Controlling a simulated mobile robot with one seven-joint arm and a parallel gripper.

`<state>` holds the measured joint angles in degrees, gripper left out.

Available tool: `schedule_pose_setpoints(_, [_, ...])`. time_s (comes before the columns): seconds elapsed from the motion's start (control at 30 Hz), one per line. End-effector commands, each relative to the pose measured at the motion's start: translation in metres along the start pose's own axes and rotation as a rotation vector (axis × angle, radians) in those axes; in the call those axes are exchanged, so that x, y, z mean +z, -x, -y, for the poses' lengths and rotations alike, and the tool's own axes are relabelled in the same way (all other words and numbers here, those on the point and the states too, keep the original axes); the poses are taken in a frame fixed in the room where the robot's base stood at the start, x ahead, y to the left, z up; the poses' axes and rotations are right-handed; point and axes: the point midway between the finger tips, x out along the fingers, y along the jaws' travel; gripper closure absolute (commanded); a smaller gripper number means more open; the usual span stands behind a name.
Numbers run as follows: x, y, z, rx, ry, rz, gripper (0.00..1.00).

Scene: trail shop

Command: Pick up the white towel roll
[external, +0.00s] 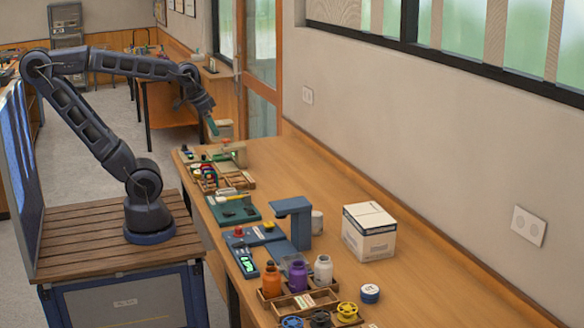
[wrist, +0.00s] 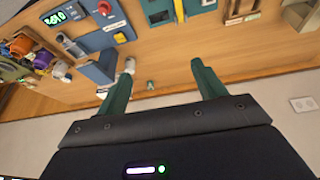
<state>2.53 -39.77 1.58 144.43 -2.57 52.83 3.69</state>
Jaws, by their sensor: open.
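A white cylinder (external: 317,222), which looks like the towel roll, stands upright on the wooden counter just behind the blue stand and left of the white box. My gripper (external: 211,127) is held high over the far end of the counter, well away from it. In the wrist view my gripper's two green fingers (wrist: 163,66) are spread apart, with nothing between them. I cannot tell for sure whether the roll shows in the wrist view; a small pale shape sits by the left fingertip.
Several bottles, including a purple one (external: 298,276), stand in front. Compartment trays (external: 238,180) lie at the far end. The counter's right side (external: 440,290) is clear along the wall.

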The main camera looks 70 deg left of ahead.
Motion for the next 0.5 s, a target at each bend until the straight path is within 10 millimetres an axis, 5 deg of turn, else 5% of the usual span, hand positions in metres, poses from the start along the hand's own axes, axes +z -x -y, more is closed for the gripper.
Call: schedule_pose_setpoints(0.5, [-0.093, -0.086, -0.06, 0.236, -0.235, 0.024, 0.31])
